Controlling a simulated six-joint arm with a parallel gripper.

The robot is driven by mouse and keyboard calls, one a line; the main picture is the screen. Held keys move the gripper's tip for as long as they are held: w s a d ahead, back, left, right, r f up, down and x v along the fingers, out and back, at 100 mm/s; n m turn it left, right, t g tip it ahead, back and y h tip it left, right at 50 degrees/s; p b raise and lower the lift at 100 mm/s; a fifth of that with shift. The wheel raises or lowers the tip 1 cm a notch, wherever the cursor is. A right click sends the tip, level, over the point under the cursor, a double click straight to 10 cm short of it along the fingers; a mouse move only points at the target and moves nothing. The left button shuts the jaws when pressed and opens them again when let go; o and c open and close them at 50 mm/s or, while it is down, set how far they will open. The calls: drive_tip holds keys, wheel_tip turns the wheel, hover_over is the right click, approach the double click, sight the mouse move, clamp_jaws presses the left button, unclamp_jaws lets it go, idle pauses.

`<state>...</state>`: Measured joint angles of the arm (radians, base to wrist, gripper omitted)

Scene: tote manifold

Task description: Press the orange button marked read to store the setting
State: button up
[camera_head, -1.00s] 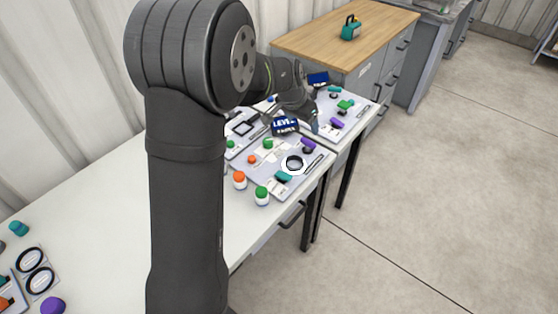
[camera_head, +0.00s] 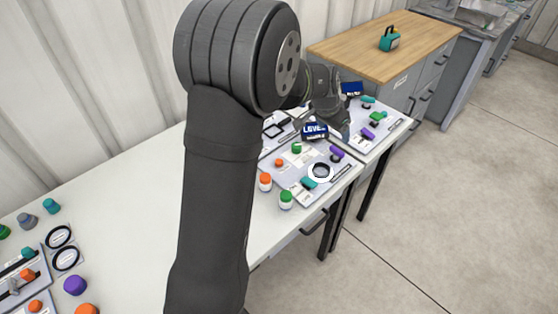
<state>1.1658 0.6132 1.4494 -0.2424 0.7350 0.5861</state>
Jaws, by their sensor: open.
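A grey panel board (camera_head: 318,195) lies on the white table to the right of my arm. It carries a small orange button (camera_head: 279,163), a green knob (camera_head: 297,148), a white-and-black ring (camera_head: 320,171), a teal part (camera_head: 309,183) and a purple handle (camera_head: 337,153). A dark blue display (camera_head: 315,130) with white lettering stands at its back. No "read" label is legible. My gripper (camera_head: 344,130) is above the back of the boards, near the display, apart from the orange button. It is open, though partly hidden and small.
Orange-topped (camera_head: 265,182) and green-topped (camera_head: 286,200) jars stand at the board's front left. Another board (camera_head: 392,130) with teal, green and purple parts lies behind right. A wooden-topped cabinet (camera_head: 370,45) stands behind. Bare white tabletop (camera_head: 130,215) lies left of my arm.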

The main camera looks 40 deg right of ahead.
clamp_jaws()
idle(1.5)
